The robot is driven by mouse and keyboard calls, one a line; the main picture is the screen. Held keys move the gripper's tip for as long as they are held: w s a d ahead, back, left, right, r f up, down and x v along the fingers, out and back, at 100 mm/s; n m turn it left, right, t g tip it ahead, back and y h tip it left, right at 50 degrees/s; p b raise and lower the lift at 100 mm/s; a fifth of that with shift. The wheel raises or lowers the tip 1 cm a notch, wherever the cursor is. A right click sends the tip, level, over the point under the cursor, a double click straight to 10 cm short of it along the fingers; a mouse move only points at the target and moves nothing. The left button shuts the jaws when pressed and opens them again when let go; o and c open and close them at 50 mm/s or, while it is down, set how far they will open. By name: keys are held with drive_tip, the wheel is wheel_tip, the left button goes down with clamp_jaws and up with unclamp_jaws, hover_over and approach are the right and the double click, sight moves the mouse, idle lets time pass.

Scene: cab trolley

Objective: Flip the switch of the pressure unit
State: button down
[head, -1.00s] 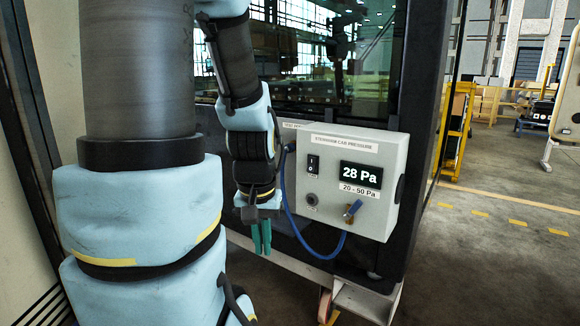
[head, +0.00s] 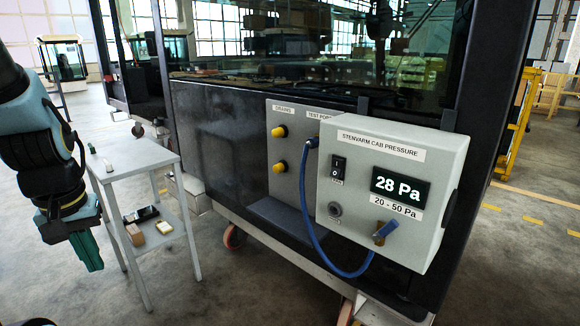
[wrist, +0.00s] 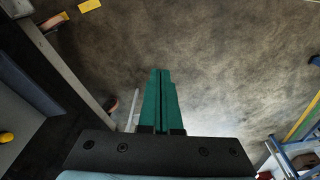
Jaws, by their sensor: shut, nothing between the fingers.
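The pressure unit (head: 445,165) is a pale grey box labelled "STENVARM CAB PRESSURE", fixed to the dark cab wall at the right in the head view. Its black rocker switch (head: 336,173) is at the upper left of the front face; which side is pressed is too small to tell. The lit display (head: 400,187) reads 28 Pa, above a "20 - 50 Pa" label. My gripper (head: 93,268), with green fingers, hangs at the far left, well apart from the unit, pointing down. In the wrist view its fingers (wrist: 160,75) are together and empty above the floor.
A blue hose (head: 312,225) loops from the test port to a brass fitting on the unit. Two yellow drain caps (head: 279,132) sit on a grey panel to its left. A small grey trolley (head: 140,158) with small items stands between my gripper and the cab.

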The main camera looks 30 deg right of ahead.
drive_tip(key=shift+a, duration=0.2)
drive_tip(key=w+d+r+m+t+h+b, duration=0.2)
drive_tip(key=w+d+m+t, duration=0.1)
drive_tip(key=d, duration=0.6)
drive_tip(key=w+d+r+m+t+h+b, duration=0.1)
drive_tip(key=w+d+r+m+t+h, duration=0.2)
drive_tip(key=d, duration=0.7)
drive_tip(key=s+d+r+m+g+h, duration=0.2)
drive_tip(key=s+d+r+m+h, duration=0.1)
drive_tip(key=s+d, duration=0.3)
drive_tip(key=s+d+r+m+g+h+b, duration=0.1)
drive_tip(key=s+d+r+m+g+h, duration=0.1)
drive_tip(key=s+d, duration=0.5)
drive_tip(key=d+r+m+h, duration=0.1)
drive_tip(key=d+m+h, duration=0.1)
drive_tip(key=d, duration=0.2)
drive_tip(key=shift+s+d+r+m+h, duration=0.15)
drive_tip(key=shift+d+r+m+h, duration=0.1)
drive_tip(key=shift+m+h, duration=0.15)
drive_tip(key=shift+d, duration=0.1)
